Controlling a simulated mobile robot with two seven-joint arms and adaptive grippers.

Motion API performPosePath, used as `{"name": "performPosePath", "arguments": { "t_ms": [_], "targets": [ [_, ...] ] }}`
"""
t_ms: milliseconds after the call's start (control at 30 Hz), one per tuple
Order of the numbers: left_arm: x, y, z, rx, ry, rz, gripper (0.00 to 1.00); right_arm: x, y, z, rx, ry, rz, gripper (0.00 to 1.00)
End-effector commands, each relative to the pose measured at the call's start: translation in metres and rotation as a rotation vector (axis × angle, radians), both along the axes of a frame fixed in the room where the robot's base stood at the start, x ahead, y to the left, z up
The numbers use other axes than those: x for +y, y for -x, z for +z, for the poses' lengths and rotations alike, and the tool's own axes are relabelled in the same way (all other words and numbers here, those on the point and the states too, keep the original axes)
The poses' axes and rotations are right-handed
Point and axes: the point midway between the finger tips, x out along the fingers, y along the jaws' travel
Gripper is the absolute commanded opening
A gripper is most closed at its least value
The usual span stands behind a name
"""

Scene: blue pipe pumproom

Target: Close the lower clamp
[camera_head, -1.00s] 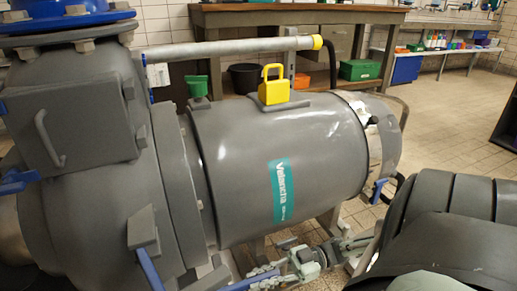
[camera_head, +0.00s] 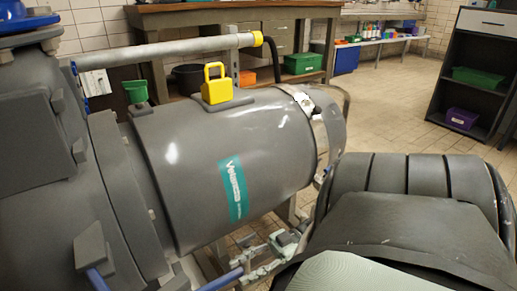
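The big grey pump body (camera_head: 185,165) with a teal label fills the middle. A blue lever (camera_head: 220,280) shows low, at the bottom edge, and looks like part of a clamp; most of that clamp is out of view or hidden. Another blue lever (camera_head: 97,279) sits under a grey block on the flange at lower left. My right gripper (camera_head: 262,268) is below the pump body, close to the low blue lever; I cannot tell whether they touch. My dark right arm hides part of it, and its finger opening is unclear. My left gripper is not in view.
A yellow padlock-shaped part (camera_head: 214,88) and a green knob (camera_head: 136,93) stand on top of the pump. A grey pipe (camera_head: 165,52) runs above it. A wooden bench (camera_head: 215,14) is behind. Open tiled floor (camera_head: 380,115) lies right, before a dark shelf (camera_head: 478,60).

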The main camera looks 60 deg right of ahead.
Motion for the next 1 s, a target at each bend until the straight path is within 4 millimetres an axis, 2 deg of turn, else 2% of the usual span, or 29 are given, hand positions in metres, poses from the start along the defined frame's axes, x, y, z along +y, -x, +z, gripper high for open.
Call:
{"name": "performPosePath", "arguments": {
  "t_ms": [100, 333, 1000],
  "targets": [
    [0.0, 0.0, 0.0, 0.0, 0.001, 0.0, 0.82, -0.022, 0.011, -0.001, 0.001, 0.003, -0.003, 0.36],
    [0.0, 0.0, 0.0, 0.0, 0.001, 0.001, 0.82, -0.047, 0.026, 0.0, 0.0, -0.001, -0.001, 0.36],
    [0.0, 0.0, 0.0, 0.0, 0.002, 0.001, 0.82, -0.051, 0.028, 0.0, 0.0, -0.001, 0.0, 0.36]
  ]
}}
